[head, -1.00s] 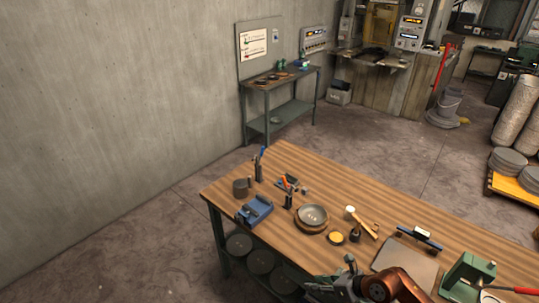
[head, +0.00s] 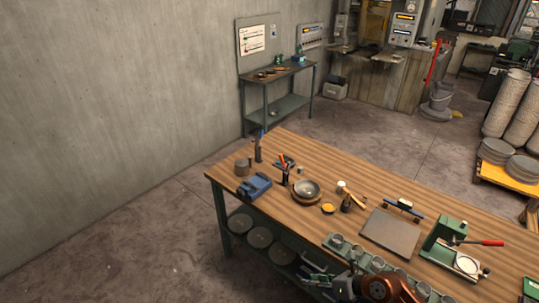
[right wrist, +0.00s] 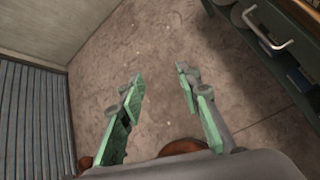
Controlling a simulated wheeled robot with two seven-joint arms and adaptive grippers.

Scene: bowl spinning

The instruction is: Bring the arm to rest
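My right gripper (head: 316,277) is at the bottom of the head view, beside the front side of the wooden workbench (head: 330,165). The orange joint of my right arm (head: 385,288) shows to its right. In the right wrist view, the two green fingers of the right gripper (right wrist: 157,75) stand wide apart with only bare floor between them. It holds nothing. My left gripper is in neither view.
On the bench stand a metal bowl (head: 306,188), a blue vise-like tool (head: 254,186), a grey plate (head: 390,233) and a green press with a red handle (head: 450,245). A row of cups (head: 352,252) lines the front edge. Concrete floor (head: 110,250) is clear at left.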

